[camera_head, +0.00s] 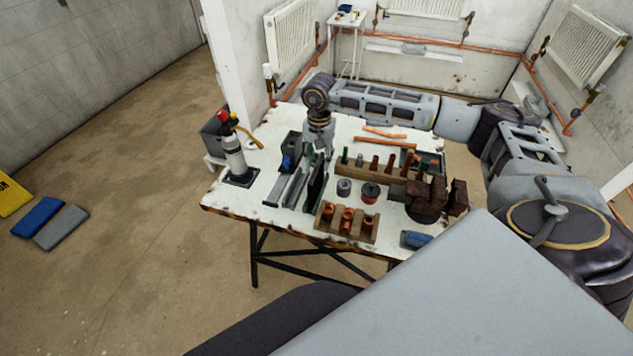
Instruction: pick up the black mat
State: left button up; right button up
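A thin, dark slab, which I take for the black mat (316,186), stands on edge on the white worktable (225,198), beside grey slabs (296,188) that also stand on edge. My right gripper (319,154) points down at the upper end of the dark slab. Its fingertips are at or just above that end. At this size I cannot tell whether they are closed on it or touch it. My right arm reaches in from the right along the back of the table. My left gripper is not in view.
A gas torch bottle (235,160) stands at the table's left. Blue (38,217) and grey (62,228) pads lie on the open floor at left.

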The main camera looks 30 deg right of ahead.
aim_at(318, 167)
jog(key=shift+f, duration=1.7)
jog(key=shift+a+f+p, duration=0.15)
jog(key=shift+f+p, duration=0.25)
jog(key=shift+f, duration=0.1)
jog(key=shift+w+a+f+p, duration=0.15)
jog(key=shift+f+p, duration=0.1)
jog(key=shift+f, duration=0.8)
jog(key=shift+s+a+f+p, duration=0.1)
jog(key=shift+f+p, duration=0.15)
jog(key=shift+f, duration=0.8)
grip_shut()
